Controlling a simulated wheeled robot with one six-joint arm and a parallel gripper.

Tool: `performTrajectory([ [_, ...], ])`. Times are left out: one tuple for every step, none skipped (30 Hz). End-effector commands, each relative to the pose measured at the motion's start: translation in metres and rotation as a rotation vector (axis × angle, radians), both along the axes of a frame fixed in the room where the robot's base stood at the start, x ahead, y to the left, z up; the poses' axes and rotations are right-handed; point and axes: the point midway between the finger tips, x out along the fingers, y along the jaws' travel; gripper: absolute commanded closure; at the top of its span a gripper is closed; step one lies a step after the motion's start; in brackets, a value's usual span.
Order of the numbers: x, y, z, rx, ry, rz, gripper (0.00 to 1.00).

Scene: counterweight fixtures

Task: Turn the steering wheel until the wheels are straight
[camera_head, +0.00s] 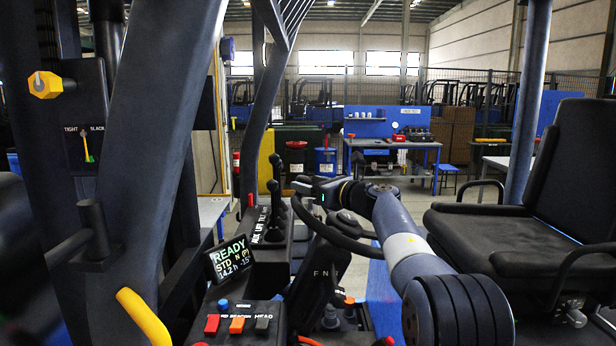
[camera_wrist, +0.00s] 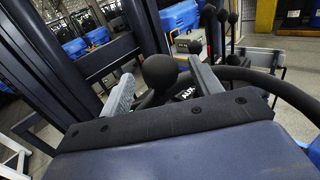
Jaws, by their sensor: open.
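The black steering wheel (camera_head: 340,240) is partly hidden behind my arm in the head view; its rim also shows in the wrist view (camera_wrist: 285,88). A round black knob (camera_wrist: 160,70) shows between my two grey fingers in the wrist view. My gripper (camera_head: 303,186) is open at the wheel's far left side; in the wrist view (camera_wrist: 163,86) its fingers stand apart on either side of the knob. I cannot tell whether either finger touches it. The small display (camera_head: 230,260) reads READY, STD N (P), 14.2 h and -15°. The vehicle's wheels are not in view.
Black levers (camera_head: 275,200) stand close to the left of my gripper. A dark post (camera_head: 165,120) rises at the left, with a yellow handle (camera_head: 143,318) below it. A black seat (camera_head: 520,240) is at the right. Coloured switches (camera_head: 237,325) sit low in front.

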Motion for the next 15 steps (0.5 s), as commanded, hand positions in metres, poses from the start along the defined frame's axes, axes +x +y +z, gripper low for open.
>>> performTrajectory([
  [0.0035, 0.0039, 0.0014, 0.0, 0.001, 0.001, 0.39],
  [0.005, 0.0052, 0.0008, 0.0, 0.001, 0.0, 0.39],
  [0.0065, 0.0065, 0.0006, 0.001, 0.001, 0.0, 0.39],
  [0.0073, 0.0072, 0.0007, 0.001, 0.001, -0.001, 0.39],
  [0.0079, 0.0078, 0.0007, 0.001, 0.0, -0.001, 0.39],
  [0.0084, 0.0083, 0.0004, 0.001, 0.0, -0.001, 0.39],
  [0.0087, 0.0086, 0.0003, 0.001, 0.0, -0.001, 0.39],
  [0.0087, 0.0087, 0.0001, 0.001, 0.0, -0.001, 0.39],
  [0.0088, 0.0087, -0.0001, 0.001, 0.0, -0.002, 0.39],
  [0.0087, 0.0087, -0.0002, 0.001, 0.0, -0.001, 0.39],
  [0.0087, 0.0087, -0.0003, 0.001, 0.0, -0.001, 0.39],
  [0.0086, 0.0087, -0.0004, 0.001, 0.0, -0.001, 0.39],
  [0.0086, 0.0087, -0.0003, 0.001, 0.0, -0.001, 0.39],
  [0.0086, 0.0087, -0.0004, 0.001, 0.0, -0.001, 0.41],
  [0.0086, 0.0087, -0.0004, 0.001, 0.0, -0.001, 0.44],
])
